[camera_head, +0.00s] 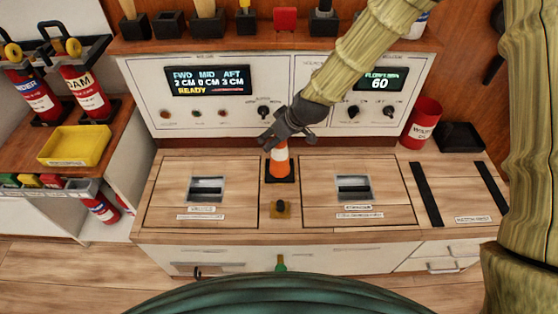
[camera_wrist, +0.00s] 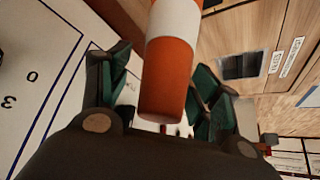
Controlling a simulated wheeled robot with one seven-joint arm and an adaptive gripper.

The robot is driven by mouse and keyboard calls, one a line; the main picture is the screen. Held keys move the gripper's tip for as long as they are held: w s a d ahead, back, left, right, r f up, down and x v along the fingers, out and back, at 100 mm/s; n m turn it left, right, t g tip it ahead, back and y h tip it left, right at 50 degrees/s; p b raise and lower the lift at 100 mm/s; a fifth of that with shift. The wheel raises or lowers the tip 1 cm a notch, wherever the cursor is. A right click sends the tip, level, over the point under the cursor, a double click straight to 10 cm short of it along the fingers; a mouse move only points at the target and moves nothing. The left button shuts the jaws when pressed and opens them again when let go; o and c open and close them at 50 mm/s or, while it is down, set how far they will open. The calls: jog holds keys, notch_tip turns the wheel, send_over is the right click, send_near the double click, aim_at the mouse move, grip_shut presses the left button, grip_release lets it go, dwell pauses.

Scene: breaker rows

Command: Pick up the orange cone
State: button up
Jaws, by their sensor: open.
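The orange cone (camera_head: 280,163) with a white band stands upright on its dark base on the counter, between two wooden hatches. My gripper (camera_head: 272,141) is at the top of the cone in the head view, hiding its tip. In the wrist view the orange and white cone (camera_wrist: 169,75) lies between the two open fingers of my gripper (camera_wrist: 160,100). Gaps show on both sides of the cone there, and the fingers do not look closed on it.
A white control panel (camera_head: 230,119) with two displays rises behind the cone. A small knob (camera_head: 280,208) sits in front of it. A yellow tray (camera_head: 75,146) and fire extinguishers (camera_head: 84,90) are on the left. A red bin (camera_head: 422,122) stands on the right.

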grip_shut()
jog(key=shift+r, duration=0.15)
